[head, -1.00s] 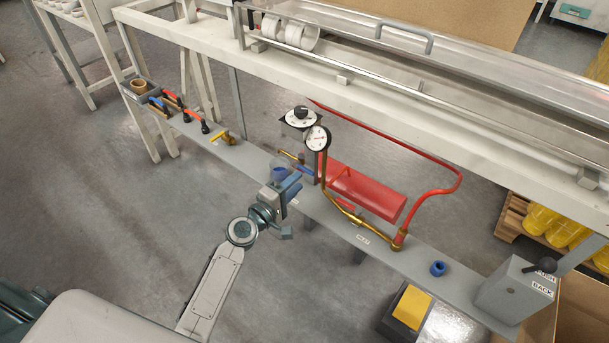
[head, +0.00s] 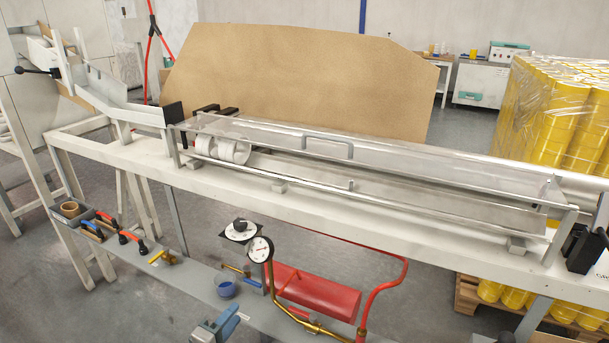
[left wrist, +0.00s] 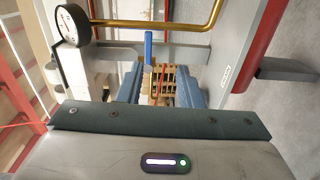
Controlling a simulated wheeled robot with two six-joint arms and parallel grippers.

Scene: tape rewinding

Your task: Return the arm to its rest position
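My left gripper (head: 214,328) shows at the bottom edge of the head view, in front of the grey shelf (head: 200,284). In the left wrist view its two blue-grey fingers (left wrist: 162,88) stand apart with nothing held between them. A blue cup-like piece (head: 226,288) sits on the shelf just beyond the gripper, apart from it. The rest of my left arm is below the head view.
The round gauge (head: 260,249), the brass pipe (head: 292,312) and the red cylinder (head: 315,293) stand right of the gripper. A blue handle (left wrist: 148,46) shows beyond the fingers. The long white bench (head: 400,228) runs above the shelf.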

